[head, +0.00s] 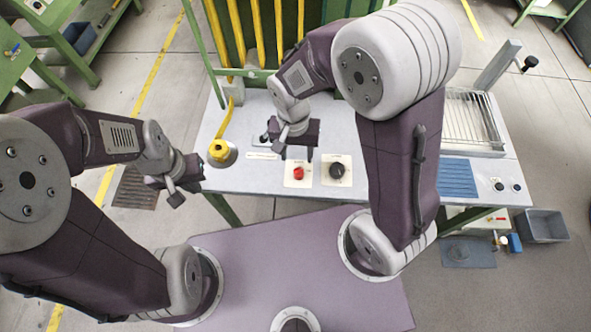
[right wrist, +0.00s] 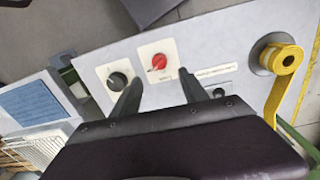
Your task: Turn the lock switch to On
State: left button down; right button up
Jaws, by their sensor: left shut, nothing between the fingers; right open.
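A red rotary switch (head: 298,173) sits on a cream plate on the grey bench top. A black rotary knob (head: 337,170) sits on a similar plate just to its right. The right wrist view shows the red switch (right wrist: 159,61) and the black knob (right wrist: 117,80); I cannot read their labels or tell which is the lock switch. My right gripper (head: 290,155) is open and empty above the bench, just behind the red switch. In the right wrist view its fingers (right wrist: 160,90) point toward the red switch, apart from it. My left gripper (head: 187,190) is shut and empty, off the bench's left edge.
A wire rack (head: 473,118) and a blue ribbed panel (head: 457,178) lie at the right. Yellow bars (head: 257,35) rise behind. A grey bin (head: 543,226) is on the floor.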

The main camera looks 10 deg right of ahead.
aim_at(298, 169)
jog(key=f, duration=0.3)
jog(key=f+b, duration=0.1)
jog(key=f, duration=0.5)
jog(key=shift+d+b, duration=0.25)
jog(key=shift+b, duration=0.05)
grip_shut()
